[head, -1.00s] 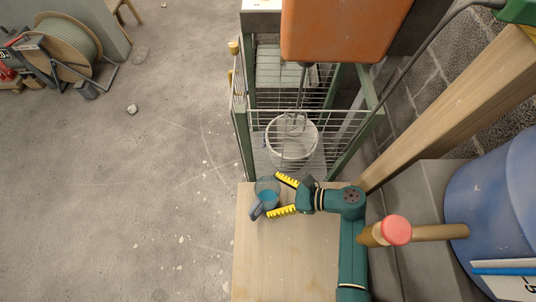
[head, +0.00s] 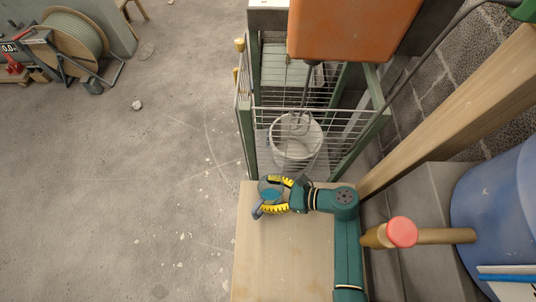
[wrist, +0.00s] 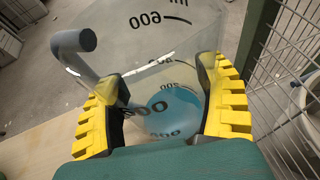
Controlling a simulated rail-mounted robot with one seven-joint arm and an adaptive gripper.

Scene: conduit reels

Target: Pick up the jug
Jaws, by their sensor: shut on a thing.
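The jug (wrist: 155,70) is a clear measuring jug with black volume marks and a blue-grey handle (wrist: 76,42). Some blue liquid (wrist: 175,105) shows in its bottom. In the head view the jug (head: 264,193) is at the far left corner of the wooden table top (head: 262,255). My gripper (head: 276,195) reaches it from the right, its yellow ribbed fingers closed around the jug's sides. In the wrist view my gripper (wrist: 165,105) has one finger on each side of the jug. I cannot tell whether the jug's base touches the table.
A green-framed wire cage (head: 247,120) with a white bucket (head: 295,150) inside stands just beyond the table. A mallet (head: 402,233) with a pink head and a blue drum (head: 500,200) are at the right. Open concrete floor lies left.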

